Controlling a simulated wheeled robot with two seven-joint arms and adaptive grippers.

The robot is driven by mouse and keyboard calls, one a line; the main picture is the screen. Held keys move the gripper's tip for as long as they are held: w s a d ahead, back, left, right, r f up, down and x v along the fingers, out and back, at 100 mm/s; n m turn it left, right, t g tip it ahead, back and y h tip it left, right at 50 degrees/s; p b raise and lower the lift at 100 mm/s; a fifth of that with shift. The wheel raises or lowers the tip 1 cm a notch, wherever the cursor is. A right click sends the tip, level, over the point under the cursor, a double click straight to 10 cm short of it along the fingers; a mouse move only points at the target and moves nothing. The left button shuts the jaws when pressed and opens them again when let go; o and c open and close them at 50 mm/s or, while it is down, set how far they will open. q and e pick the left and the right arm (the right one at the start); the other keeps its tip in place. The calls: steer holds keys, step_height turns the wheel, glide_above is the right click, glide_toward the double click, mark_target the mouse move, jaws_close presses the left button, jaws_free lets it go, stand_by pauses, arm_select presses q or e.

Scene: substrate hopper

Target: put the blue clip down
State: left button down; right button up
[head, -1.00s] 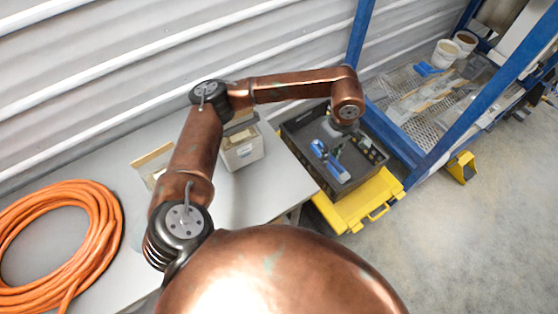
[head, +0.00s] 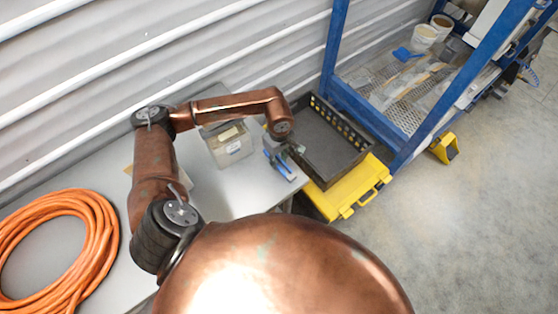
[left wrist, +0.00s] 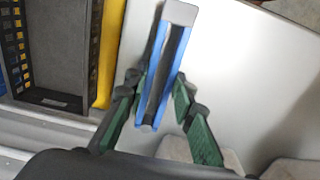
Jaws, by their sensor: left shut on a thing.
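The blue clip (head: 279,164), blue with a dark middle and a grey end, is over the right end of the grey table (head: 235,192), left of the black crate. My left gripper (left wrist: 158,92) is shut on it, green-padded fingers on both sides of the clip (left wrist: 178,48) in the left wrist view. In the head view the gripper (head: 287,151) is small and partly hidden by its arm. I cannot tell whether the clip touches the table. My right gripper is not in view.
The black crate (head: 350,165) looks empty and sits on a yellow case (head: 345,196). A box with a label (head: 233,148) stands on the table left of the clip. An orange hose coil (head: 100,235) lies far left. A blue-framed rack (head: 333,50) stands right.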

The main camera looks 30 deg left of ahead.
arm_select(q)
steer(key=shift+f, duration=0.55)
steer(key=shift+f, duration=0.15)
steer(key=c, duration=1.6)
jaws_free()
steer(key=shift+r, duration=0.2)
step_height(320, 180, up, 12)
steer(key=shift+b, duration=0.8)
